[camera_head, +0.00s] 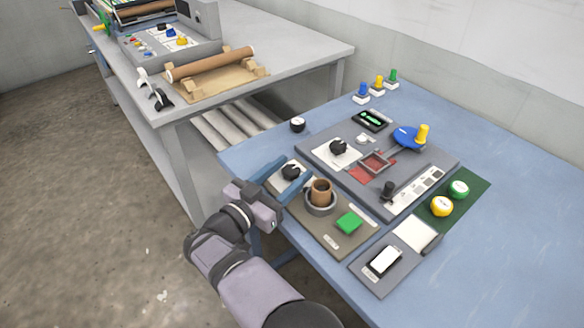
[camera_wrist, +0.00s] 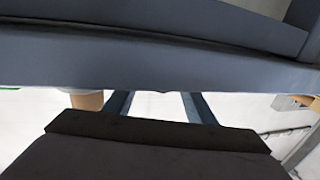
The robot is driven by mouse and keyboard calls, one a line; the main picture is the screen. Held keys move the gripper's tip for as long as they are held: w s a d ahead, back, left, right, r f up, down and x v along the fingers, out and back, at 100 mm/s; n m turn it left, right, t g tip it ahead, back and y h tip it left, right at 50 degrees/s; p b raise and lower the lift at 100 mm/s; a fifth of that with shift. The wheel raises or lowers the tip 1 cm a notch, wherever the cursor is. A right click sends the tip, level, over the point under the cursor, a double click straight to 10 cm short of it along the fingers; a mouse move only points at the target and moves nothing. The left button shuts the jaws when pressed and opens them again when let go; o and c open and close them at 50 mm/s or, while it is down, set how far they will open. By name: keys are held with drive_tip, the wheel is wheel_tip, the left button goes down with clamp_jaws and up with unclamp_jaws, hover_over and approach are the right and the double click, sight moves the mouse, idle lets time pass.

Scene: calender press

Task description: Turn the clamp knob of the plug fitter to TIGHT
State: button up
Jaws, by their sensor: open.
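The plug fitter appears to be the brown-grey panel (camera_head: 337,243) at the table's near left edge. The wrist view shows the fingers (camera_wrist: 157,105), partly hidden by dark gripper parts; the knob is not visible there.
A larger grey panel (camera_head: 440,160) with another black knob (camera_head: 338,146), a blue disc and a yellow handle lies beyond. A small panel with a white rocker (camera_head: 384,260) is nearer. The table's right side is clear.

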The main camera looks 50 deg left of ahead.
drive_tip(key=shift+w+a, duration=0.15)
drive_tip(key=shift+w, duration=0.4)
drive_tip(key=c, duration=1)
drive_tip(key=shift+m+h, duration=0.8)
drive_tip(key=shift+h, duration=0.4)
drive_tip(key=o, duration=1)
